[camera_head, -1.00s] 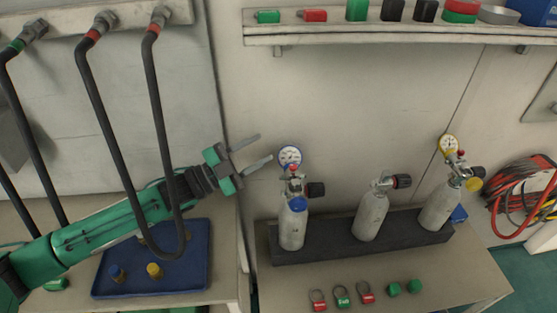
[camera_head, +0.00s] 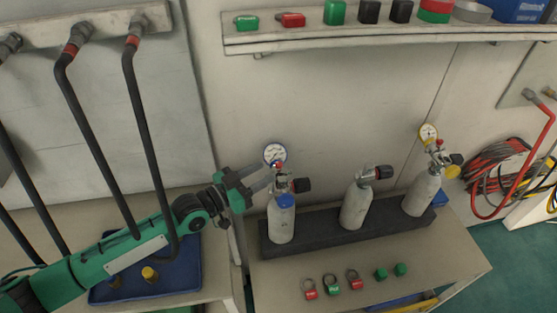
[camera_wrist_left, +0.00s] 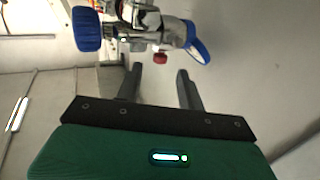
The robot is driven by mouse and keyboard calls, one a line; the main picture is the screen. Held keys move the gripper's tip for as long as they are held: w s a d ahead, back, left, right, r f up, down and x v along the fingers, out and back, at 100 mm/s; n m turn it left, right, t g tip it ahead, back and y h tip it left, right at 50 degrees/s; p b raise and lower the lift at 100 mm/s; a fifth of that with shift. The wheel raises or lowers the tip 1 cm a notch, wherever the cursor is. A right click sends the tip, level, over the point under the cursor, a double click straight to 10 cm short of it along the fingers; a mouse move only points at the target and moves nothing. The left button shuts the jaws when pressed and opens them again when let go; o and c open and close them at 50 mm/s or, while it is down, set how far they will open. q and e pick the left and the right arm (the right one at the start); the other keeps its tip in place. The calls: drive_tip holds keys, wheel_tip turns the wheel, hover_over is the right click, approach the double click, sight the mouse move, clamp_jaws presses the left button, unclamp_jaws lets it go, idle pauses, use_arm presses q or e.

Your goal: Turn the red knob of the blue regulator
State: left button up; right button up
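The blue regulator (camera_head: 281,184) sits on top of the left grey cylinder (camera_head: 281,226), with a blue-rimmed gauge (camera_head: 274,153) above. Its small red knob (camera_head: 277,165) shows just below the gauge. In the left wrist view the red knob (camera_wrist_left: 160,58) lies ahead of the gap between the fingers. A blue ribbed part (camera_wrist_left: 88,30) is at upper left there, and the blue gauge rim (camera_wrist_left: 199,45) is at right. My left gripper (camera_head: 264,174) is open, its fingers pointing at the regulator from the left, close to it. My right gripper is not in view.
Two more cylinders (camera_head: 355,205) stand in the dark rack (camera_head: 330,236), the far one with a yellow gauge (camera_head: 428,133). Tagged rings and green caps lie on the table's front. A shelf (camera_head: 380,38) runs above.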

sight(276, 166)
use_arm(q)
drive_tip(key=p+x, duration=0.1)
drive_tip(key=x, duration=0.5)
drive_tip(key=shift+d, duration=0.1)
clamp_jaws()
